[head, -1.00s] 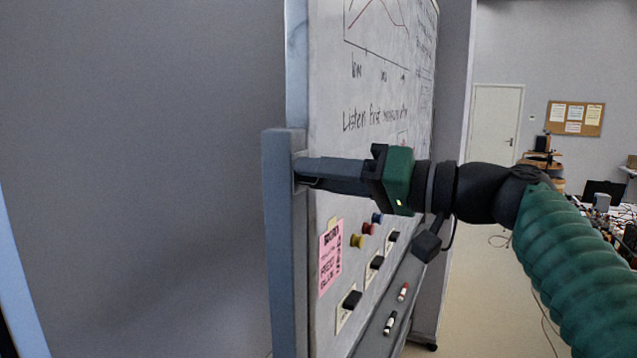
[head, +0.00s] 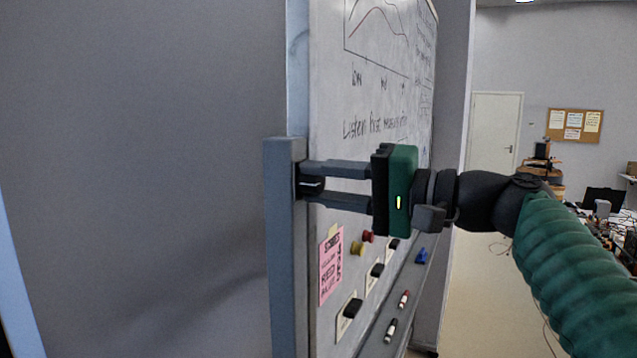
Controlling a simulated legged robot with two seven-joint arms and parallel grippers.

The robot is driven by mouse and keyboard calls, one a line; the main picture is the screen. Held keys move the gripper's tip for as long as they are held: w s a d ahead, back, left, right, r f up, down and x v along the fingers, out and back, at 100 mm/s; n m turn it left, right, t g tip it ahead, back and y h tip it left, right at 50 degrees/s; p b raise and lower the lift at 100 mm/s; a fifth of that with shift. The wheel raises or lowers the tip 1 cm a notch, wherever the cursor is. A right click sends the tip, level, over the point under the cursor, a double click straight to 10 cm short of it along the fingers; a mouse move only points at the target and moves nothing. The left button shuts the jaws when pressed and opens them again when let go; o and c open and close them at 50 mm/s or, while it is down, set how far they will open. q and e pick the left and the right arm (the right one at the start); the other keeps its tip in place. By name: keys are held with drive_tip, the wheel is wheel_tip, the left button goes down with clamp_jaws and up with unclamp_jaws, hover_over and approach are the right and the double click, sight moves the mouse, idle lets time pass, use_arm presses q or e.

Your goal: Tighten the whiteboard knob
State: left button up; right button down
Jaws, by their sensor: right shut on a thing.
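The whiteboard (head: 345,100) stands seen at a steep angle, with its grey frame post (head: 284,245) at the near edge. The dark knob (head: 312,185) sits on the side of this post. My right gripper (head: 313,186) reaches in from the right, its two fingers one above the other. It is shut on the knob, which is partly hidden between the fingertips. My left gripper is not in view.
The board carries a pink note (head: 330,265), a yellow magnet (head: 357,248), a red magnet (head: 368,236) and black-knobbed plates (head: 352,308). Below, the tray holds markers (head: 391,330) and a blue piece (head: 421,256). A cluttered bench stands far right.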

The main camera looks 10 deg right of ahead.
drive_tip(key=shift+w+d, duration=0.1)
drive_tip(key=shift+d, duration=0.05)
drive_tip(key=c, duration=1.3)
unclamp_jaws()
drive_tip(key=shift+c, duration=0.2)
drive_tip(key=shift+o, duration=1.1)
drive_tip(key=shift+d+f, duration=0.1)
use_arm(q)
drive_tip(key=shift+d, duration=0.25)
use_arm(e)
drive_tip(key=shift+o, duration=0.3)
drive_tip(key=shift+d, duration=0.2)
drive_tip(key=shift+a, duration=0.1)
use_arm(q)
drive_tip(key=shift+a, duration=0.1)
